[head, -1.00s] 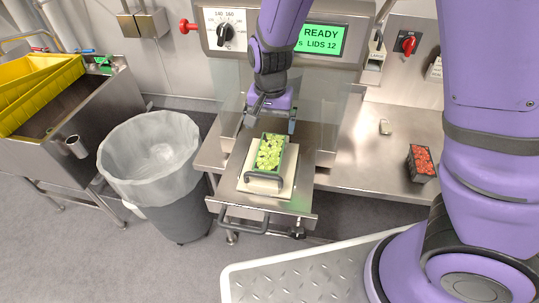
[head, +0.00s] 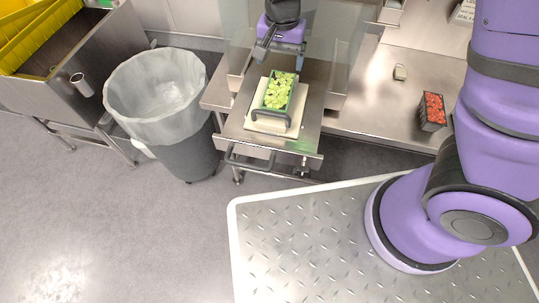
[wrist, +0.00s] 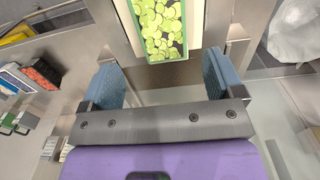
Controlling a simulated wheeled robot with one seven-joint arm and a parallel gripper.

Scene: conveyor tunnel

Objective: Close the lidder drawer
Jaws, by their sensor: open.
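The steel lidder drawer (head: 238,127) stands pulled out from the machine, with a bar handle (head: 248,164) on its front edge. On it, a green tray of pale green slices (head: 278,90) sits in a white holder (head: 258,123) with a grey loop handle at the front. My gripper (head: 280,54) is open and empty above the back end of the drawer, behind the tray. In the wrist view my gripper (wrist: 160,80) has its two blue-grey fingers spread, with the tray (wrist: 162,28) just beyond them. The drawer's front handle is out of the wrist view.
A lined waste bin (head: 160,90) stands left of the drawer. Clear panels flank the drawer's back end. Grey floor in front is free.

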